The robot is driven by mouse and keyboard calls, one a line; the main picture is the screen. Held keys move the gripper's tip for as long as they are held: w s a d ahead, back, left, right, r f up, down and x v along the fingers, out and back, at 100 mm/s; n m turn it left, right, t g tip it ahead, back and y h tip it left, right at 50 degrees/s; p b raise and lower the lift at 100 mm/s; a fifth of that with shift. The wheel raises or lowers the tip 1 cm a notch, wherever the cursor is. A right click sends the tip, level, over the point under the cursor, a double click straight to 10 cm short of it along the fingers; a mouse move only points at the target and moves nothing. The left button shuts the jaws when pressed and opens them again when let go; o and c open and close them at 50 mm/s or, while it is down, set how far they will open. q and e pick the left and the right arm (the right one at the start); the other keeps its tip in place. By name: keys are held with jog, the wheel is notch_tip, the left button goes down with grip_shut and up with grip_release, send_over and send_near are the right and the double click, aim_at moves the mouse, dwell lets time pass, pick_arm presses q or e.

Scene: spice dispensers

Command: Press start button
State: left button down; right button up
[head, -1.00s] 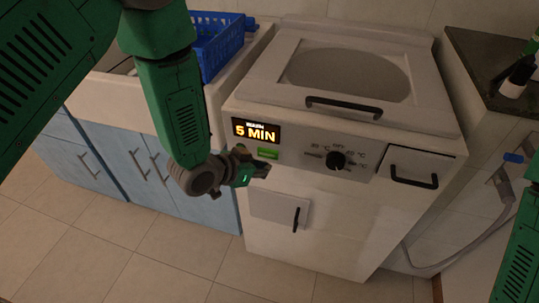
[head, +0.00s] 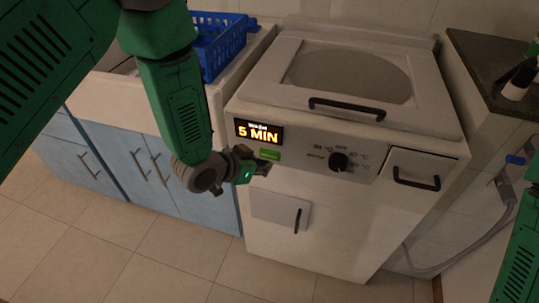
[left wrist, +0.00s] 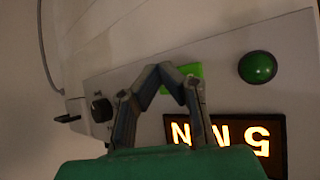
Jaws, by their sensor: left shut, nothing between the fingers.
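The white washing machine (head: 330,195) has a lit display (head: 259,132) reading 5 MIN and a small green rectangle (head: 270,155) below it. The left wrist view shows this panel upside down, with the display (left wrist: 270,140), the green rectangle (left wrist: 192,70) and a round green button (left wrist: 257,67). My left gripper (head: 266,167) is shut and empty, just below the green rectangle in the head view. Its fingertips (left wrist: 163,70) overlap the rectangle's edge in the wrist view, to one side of the round button. I cannot tell whether they touch the panel. The round button is hidden in the head view.
A black knob (head: 338,162) and a drawer handle (head: 416,180) are right of the green rectangle. A blue basket (head: 222,45) stands on the white counter at left, above blue cabinets (head: 140,165). A dark counter (head: 490,60) is at right. The tiled floor in front is clear.

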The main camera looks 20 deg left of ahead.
pick_arm(q)
jog(key=shift+d, duration=0.2)
dwell(0.4)
jog(key=shift+w, duration=0.1)
jog(key=shift+w+a+r, duration=0.1)
jog(key=shift+w+a, duration=0.1)
jog(key=shift+w, duration=0.1)
jog(key=shift+w, duration=0.4)
dwell(0.7)
jog(key=shift+s, duration=0.1)
jog(key=shift+s+d+p, duration=0.1)
jog(key=shift+s+p, duration=0.3)
jog(key=shift+s, duration=0.35)
